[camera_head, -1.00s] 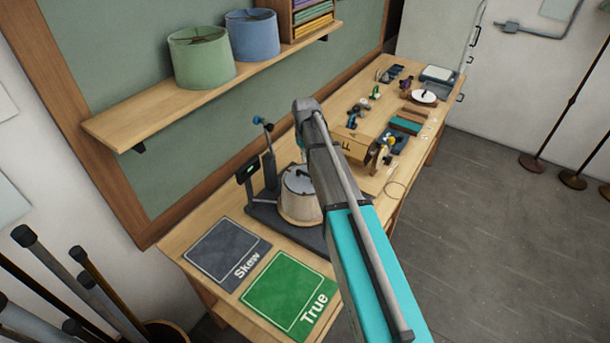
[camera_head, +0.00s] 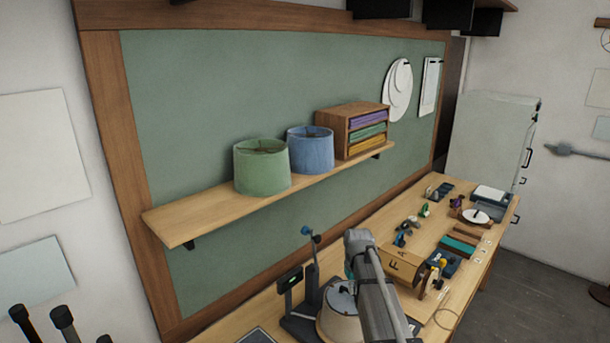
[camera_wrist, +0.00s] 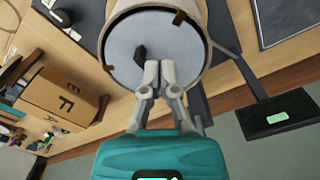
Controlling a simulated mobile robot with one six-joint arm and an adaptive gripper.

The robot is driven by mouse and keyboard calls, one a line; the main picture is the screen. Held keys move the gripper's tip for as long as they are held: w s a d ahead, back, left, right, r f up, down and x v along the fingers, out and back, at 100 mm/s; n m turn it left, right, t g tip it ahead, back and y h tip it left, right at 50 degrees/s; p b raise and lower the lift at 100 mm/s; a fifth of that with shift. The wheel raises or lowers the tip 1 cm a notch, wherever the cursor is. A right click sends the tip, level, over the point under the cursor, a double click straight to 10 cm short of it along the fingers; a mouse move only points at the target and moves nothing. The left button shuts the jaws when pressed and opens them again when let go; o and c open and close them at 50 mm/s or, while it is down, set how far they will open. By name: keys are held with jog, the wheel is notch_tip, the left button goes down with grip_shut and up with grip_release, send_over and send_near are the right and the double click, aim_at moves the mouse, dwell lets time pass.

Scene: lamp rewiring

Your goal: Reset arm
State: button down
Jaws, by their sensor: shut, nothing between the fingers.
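My arm (camera_head: 376,290) reaches over the bench, with its far end beside a cream lampshade (camera_head: 337,329) on a dark stand. In the wrist view my gripper (camera_wrist: 160,72) is shut and empty. Its fingertips appear over the grey disc (camera_wrist: 175,35) at the top of the shade, close to a small black knob (camera_wrist: 140,54). I cannot tell whether they touch it. In the head view the fingers are mostly hidden by the arm.
A dark device with a green screen (camera_head: 290,279) stands left of the shade. A cardboard box (camera_head: 401,268) marked F and several small parts lie farther along the bench. A shelf (camera_head: 205,212) holds green (camera_head: 262,168) and blue (camera_head: 311,150) shades.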

jog(key=s+f+m+b, duration=0.1)
jog(key=s+f+b, duration=0.4)
jog(key=s, duration=0.5)
jog(key=s+f+m+b, duration=0.1)
jog(key=s+f+b, duration=0.4)
jog(key=s, duration=0.6)
jog(key=shift+f, duration=0.85)
jog(key=shift+a, duration=0.1)
dwell(0.5)
